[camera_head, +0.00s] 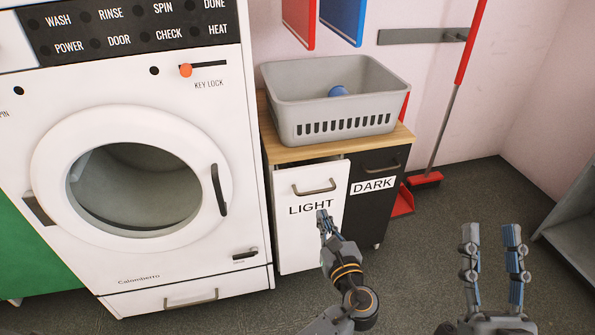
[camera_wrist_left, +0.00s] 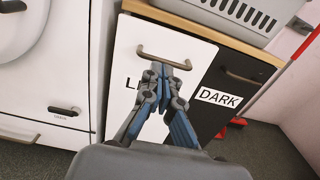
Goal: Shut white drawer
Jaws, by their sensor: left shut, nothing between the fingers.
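The white drawer (camera_head: 312,235), labelled LIGHT, has a grey bar handle (camera_head: 314,187) and is on the left of the cabinet. Its front stands out a little, with a dark gap along its top edge. The drawer also shows in the left wrist view (camera_wrist_left: 190,45). My left gripper (camera_head: 322,214) is shut and empty in front of the drawer, its tips below the handle and over the label's right end. In the left wrist view its tips (camera_wrist_left: 170,66) are just under the handle; I cannot tell whether they touch. My right gripper (camera_head: 491,235) is open and empty, well to the right.
A black drawer (camera_head: 369,210) labelled DARK is beside the white one. A grey basket (camera_head: 330,100) with a blue item stands on the wooden top (camera_head: 285,155). A white washing machine (camera_head: 247,200) is close on the left. A red dustpan and broom (camera_head: 425,180) are on the right.

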